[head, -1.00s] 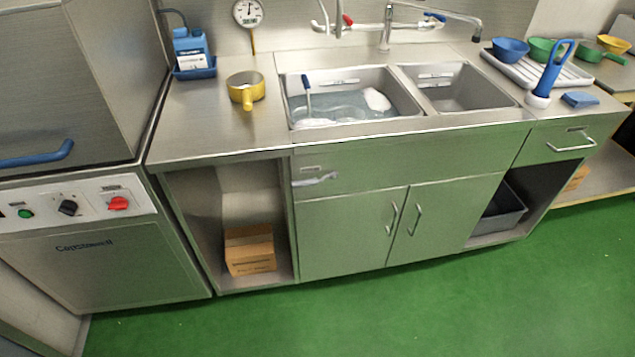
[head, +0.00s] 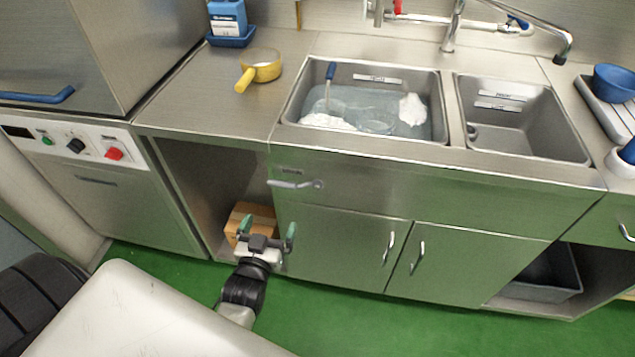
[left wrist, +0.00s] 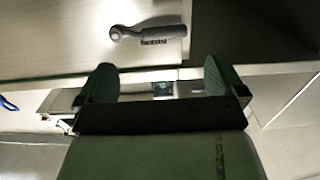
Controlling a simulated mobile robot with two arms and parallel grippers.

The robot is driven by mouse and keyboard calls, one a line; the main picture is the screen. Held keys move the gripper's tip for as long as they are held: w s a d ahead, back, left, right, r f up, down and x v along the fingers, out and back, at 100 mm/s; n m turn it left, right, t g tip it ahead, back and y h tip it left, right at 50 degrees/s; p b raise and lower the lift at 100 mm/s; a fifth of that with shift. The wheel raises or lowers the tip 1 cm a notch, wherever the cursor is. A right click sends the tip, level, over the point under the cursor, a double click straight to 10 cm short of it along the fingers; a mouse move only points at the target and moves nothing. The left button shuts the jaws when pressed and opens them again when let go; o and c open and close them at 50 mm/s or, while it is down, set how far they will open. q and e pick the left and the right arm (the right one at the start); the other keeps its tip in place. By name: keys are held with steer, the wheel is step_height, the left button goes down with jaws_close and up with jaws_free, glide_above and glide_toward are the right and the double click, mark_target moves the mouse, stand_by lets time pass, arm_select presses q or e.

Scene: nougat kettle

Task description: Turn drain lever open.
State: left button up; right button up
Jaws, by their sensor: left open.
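The drain lever (head: 296,184) is a short grey metal handle on the sink cabinet's front panel, below the left basin. It lies about level, with its round pivot at the right end in the head view. It also shows in the left wrist view (left wrist: 140,34), beyond the fingertips, with a small label beside it. My left gripper (head: 267,230) is open and empty, below the lever and apart from it, in front of the cabinet. Its green fingers (left wrist: 161,82) also show in the left wrist view. My right gripper is not in view.
The left basin (head: 365,100) holds water, foam and a blue-handled tool. A yellow pot (head: 262,66) stands on the counter. A cardboard box (head: 250,217) sits in the open bay behind my gripper. Cabinet doors with handles (head: 388,248) are to the right. Green floor is clear in front.

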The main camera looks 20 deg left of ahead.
mark_target(281, 187)
arm_select(q)
steer(key=x, duration=0.3)
steer(key=r+x, duration=0.1)
steer(key=x, duration=0.5)
steer(key=shift+w+a+r, duration=0.15)
steer(key=shift+w+a, duration=0.1)
steer(key=shift+a, duration=0.1)
steer(key=shift+w+a, duration=0.15)
steer(key=shift+w, duration=0.5)
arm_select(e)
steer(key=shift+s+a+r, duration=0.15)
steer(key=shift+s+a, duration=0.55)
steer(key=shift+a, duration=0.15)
